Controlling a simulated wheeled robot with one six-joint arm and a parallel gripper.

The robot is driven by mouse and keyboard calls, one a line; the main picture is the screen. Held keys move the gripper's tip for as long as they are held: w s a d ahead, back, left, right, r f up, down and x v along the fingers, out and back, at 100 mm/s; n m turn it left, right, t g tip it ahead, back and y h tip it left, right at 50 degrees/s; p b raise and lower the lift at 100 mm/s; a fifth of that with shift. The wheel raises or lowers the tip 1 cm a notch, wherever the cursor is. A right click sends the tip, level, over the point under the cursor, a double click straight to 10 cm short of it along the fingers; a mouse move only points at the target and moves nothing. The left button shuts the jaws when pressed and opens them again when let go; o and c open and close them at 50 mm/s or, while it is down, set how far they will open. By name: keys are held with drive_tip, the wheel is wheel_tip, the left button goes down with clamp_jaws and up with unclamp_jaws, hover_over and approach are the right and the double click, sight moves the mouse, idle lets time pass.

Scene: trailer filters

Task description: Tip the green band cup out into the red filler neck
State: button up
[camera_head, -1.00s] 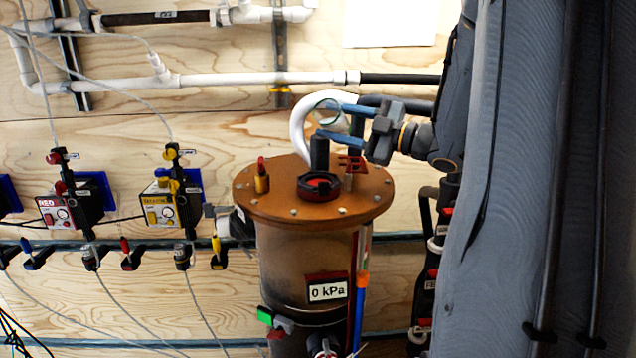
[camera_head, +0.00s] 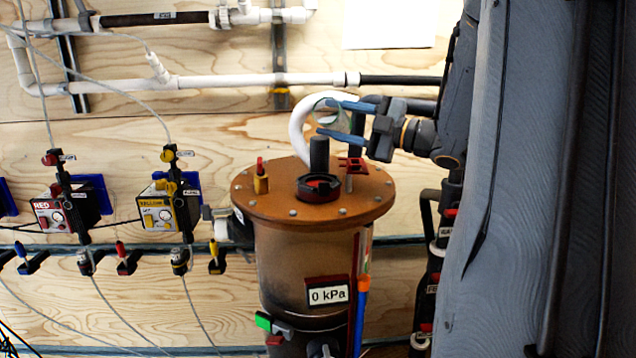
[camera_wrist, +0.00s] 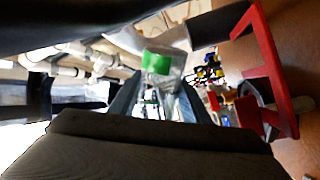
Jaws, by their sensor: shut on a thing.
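My gripper (camera_head: 327,117) is shut on a clear cup (camera_head: 332,119), its two blue fingers on either side of it. In the wrist view the green band of the cup (camera_wrist: 157,62) shows between the fingers. The red filler neck (camera_head: 320,187) is a red-lined dark ring on the brown round lid (camera_head: 260,205). The cup is above the lid, apart from the neck and towards its back. Its contents and exact tilt cannot be told.
A red-and-brass fitting (camera_head: 261,178) is at the lid's left. White pipe (camera_head: 301,125) curves behind the cup.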

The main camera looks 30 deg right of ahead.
sight(334, 119)
drive_tip(key=shift+r+n, duration=0.15)
drive_tip(key=shift+n, duration=0.15)
drive_tip(key=shift+f+n+b, duration=0.45)
drive_tip(key=shift+n+b, duration=0.45)
drive_tip(key=shift+b, duration=0.9)
drive_tip(key=shift+s+a+f+n+y+b, duration=0.15)
drive_tip(key=shift+s+a+n+b, duration=0.1)
drive_tip(key=shift+n+b, duration=0.4)
drive_tip(key=shift+s+a+f+n+y+b, duration=0.1)
drive_tip(key=shift+a+f+n+y+b, duration=0.2)
drive_tip(key=shift+b, duration=0.65)
drive_tip(key=shift+s+a+r+n+g+b, duration=0.15)
drive_tip(key=shift+r+n+b, duration=0.35)
drive_tip(key=shift+n+b, duration=0.6)
drive_tip(key=shift+s+a+r+n+g+b, duration=0.15)
drive_tip(key=shift+r+n+b, duration=0.3)
drive_tip(key=shift+n+b, duration=0.65)
idle(0.6)
drive_tip(key=shift+s+a+f+n+y+b, duration=0.15)
drive_tip(key=shift+n+b, duration=0.25)
drive_tip(key=shift+b, duration=0.75)
drive_tip(key=shift+a+f+n+y+b, duration=0.1)
drive_tip(key=shift+f+n+b, duration=0.2)
drive_tip(key=shift+b, duration=0.8)
